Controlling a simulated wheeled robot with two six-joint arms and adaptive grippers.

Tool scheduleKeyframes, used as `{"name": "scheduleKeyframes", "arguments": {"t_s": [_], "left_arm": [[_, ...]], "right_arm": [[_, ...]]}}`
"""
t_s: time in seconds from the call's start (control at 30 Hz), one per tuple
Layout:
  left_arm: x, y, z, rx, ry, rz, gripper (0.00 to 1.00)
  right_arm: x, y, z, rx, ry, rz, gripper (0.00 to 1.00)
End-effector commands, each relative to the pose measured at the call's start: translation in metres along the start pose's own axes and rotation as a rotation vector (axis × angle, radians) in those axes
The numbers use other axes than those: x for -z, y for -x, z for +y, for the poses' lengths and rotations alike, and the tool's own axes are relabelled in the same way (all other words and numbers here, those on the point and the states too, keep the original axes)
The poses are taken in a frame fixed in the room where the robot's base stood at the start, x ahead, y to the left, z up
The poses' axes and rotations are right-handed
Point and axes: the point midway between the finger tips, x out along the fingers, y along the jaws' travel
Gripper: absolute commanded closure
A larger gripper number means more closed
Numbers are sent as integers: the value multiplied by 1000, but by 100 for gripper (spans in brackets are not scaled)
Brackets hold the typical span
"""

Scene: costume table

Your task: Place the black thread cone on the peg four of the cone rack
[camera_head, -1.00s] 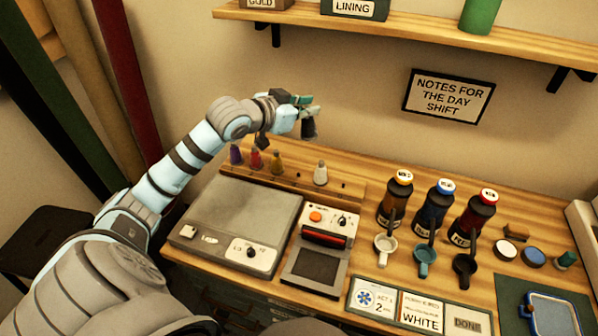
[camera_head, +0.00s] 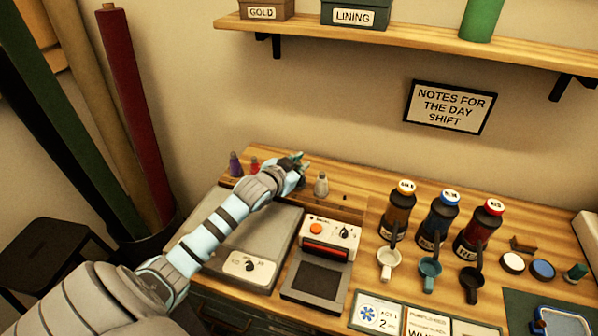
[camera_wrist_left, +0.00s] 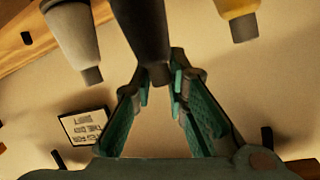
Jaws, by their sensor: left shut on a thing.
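My left gripper (camera_head: 298,160) is low over the cone rack (camera_head: 335,208), between the red and white cones. In the left wrist view, its green-padded fingers (camera_wrist_left: 162,84) are shut on the narrow tip of the black thread cone (camera_wrist_left: 145,28). The black cone stands between the white cone (camera_wrist_left: 75,40) and the yellow cone (camera_wrist_left: 238,16). Its base is out of that frame, and my gripper hides the cone in the head view, so I cannot tell whether it sits on a peg. My right gripper is not in view.
On the rack are a purple cone (camera_head: 235,165), a red cone (camera_head: 254,164) and the white cone (camera_head: 321,184); the rack's right end has a bare peg (camera_head: 345,197). A grey machine (camera_head: 330,240) stands in front, bottles (camera_head: 437,222) and cups to the right, a shelf (camera_head: 400,36) above.

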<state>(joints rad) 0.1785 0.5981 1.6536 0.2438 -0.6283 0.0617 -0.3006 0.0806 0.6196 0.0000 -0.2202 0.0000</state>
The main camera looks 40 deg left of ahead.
Motion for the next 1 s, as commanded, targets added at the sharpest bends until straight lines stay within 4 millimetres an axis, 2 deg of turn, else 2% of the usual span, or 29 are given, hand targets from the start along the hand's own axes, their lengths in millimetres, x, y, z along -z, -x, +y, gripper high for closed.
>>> {"name": "scheduleKeyframes", "arguments": {"t_s": [0.03,0.1,0.4,0.43,0.53,0.87,1.0], "left_arm": [[-10,-4,3,-1,1,-1,100],[-13,-5,5,0,0,1,100],[-14,-6,5,0,0,1,100],[-14,-6,5,0,0,1,83],[-14,-5,5,0,0,1,67],[-12,-5,4,0,0,2,66],[-11,9,2,1,-5,-1,66]], "right_arm": [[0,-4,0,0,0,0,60],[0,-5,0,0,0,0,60],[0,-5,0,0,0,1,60],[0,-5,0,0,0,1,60],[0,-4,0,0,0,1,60],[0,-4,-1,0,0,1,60],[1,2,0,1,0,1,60]]}}
